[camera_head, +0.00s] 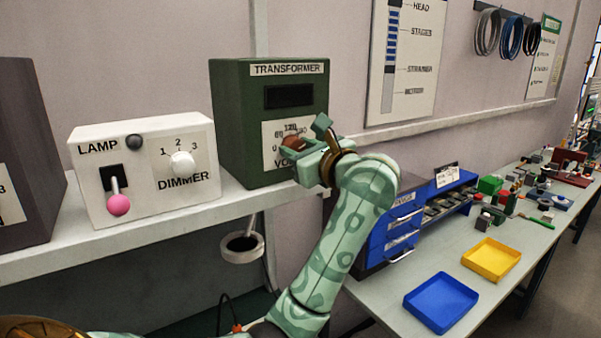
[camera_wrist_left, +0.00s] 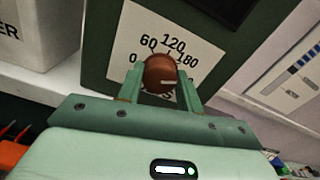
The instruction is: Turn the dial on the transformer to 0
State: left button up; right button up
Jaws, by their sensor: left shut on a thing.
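The transformer (camera_head: 228,130) is a dark green box on the shelf with a dark display window and a white dial plate marked 0, 60, 120, 180. Its brown round dial (camera_wrist_left: 159,70) sits at the middle of the plate and also shows in the head view (camera_head: 293,142). My left gripper (camera_head: 301,154) is shut on the dial, one finger on each side in the left wrist view (camera_wrist_left: 160,82). The fingers hide the plate's lower part. My right gripper is not in view.
A white lamp and dimmer box (camera_head: 142,168) with a pink-tipped lever stands left of the transformer on the shelf (camera_head: 150,232). A blue drawer cabinet (camera_head: 405,225), a blue tray (camera_head: 440,302) and a yellow tray (camera_head: 491,260) are on the bench at right.

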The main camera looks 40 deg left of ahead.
pick_arm(q)
jog(key=n+b, duration=2.4)
jog(key=n, duration=0.7)
jog(key=shift+f, duration=0.2)
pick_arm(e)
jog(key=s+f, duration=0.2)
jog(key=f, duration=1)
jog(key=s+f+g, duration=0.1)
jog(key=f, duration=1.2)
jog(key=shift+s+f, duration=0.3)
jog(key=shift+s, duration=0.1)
pick_arm(q)
jog(key=shift+n, duration=0.3)
jog(key=o, duration=1)
jog(key=v, duration=1.6)
jog(key=shift+d, duration=0.1)
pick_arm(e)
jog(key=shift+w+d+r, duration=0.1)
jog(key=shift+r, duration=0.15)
